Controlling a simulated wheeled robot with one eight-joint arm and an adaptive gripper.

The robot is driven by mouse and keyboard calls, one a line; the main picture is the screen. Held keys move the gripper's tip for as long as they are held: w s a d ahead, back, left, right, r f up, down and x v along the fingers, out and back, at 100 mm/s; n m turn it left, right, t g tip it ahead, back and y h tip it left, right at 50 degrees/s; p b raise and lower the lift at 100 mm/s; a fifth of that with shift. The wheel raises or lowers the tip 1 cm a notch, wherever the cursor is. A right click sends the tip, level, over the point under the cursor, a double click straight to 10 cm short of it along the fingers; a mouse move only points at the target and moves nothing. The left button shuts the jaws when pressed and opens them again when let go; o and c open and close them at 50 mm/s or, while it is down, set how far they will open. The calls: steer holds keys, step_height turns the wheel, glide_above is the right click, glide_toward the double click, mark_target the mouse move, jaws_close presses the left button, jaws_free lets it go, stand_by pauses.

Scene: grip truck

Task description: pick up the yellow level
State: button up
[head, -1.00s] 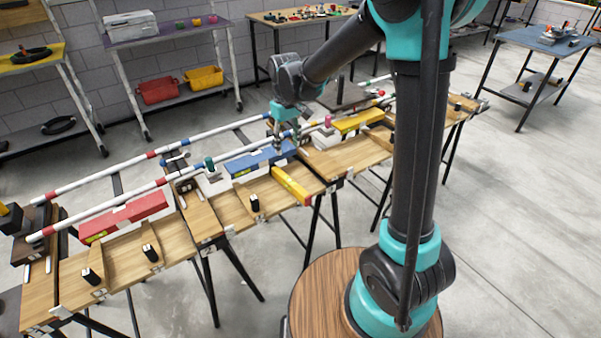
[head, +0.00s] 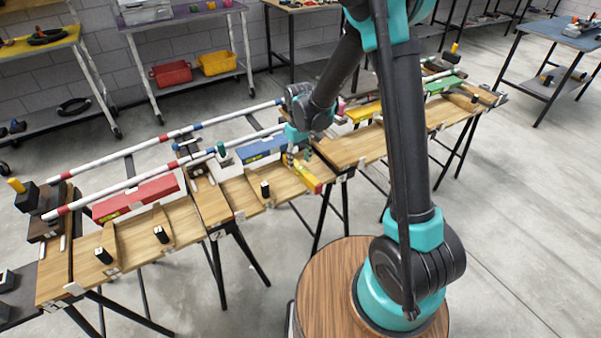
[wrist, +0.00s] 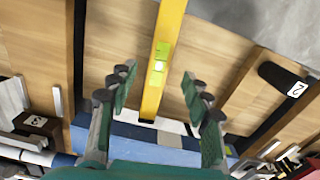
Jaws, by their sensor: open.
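A yellow level (head: 310,179) lies across the wooden worktop near its front edge, in the middle of the head view. In the wrist view the yellow level (wrist: 166,40) runs from the top edge down to the middle, with a green vial showing. My gripper (head: 293,159) is over its rear part in the head view. In the wrist view my gripper (wrist: 158,82) is open, with one finger on each side of the level and clear gaps to it. Whether the fingertips are down at its height I cannot tell.
A blue level (head: 265,147) lies just behind, and a red level (head: 135,198) lies to the left. Another yellow bar (head: 364,113) and a green one (head: 443,86) lie to the right. Red-and-white rails (head: 125,184) run along the bench. Small black blocks stand on the boards.

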mark_target(300, 168)
steer(key=shift+s+d+f, duration=0.1)
steer(key=shift+f, duration=1.05)
steer(key=shift+d+f, duration=0.1)
steer(key=shift+f, duration=1.05)
steer(key=shift+c, duration=0.5)
jaws_close()
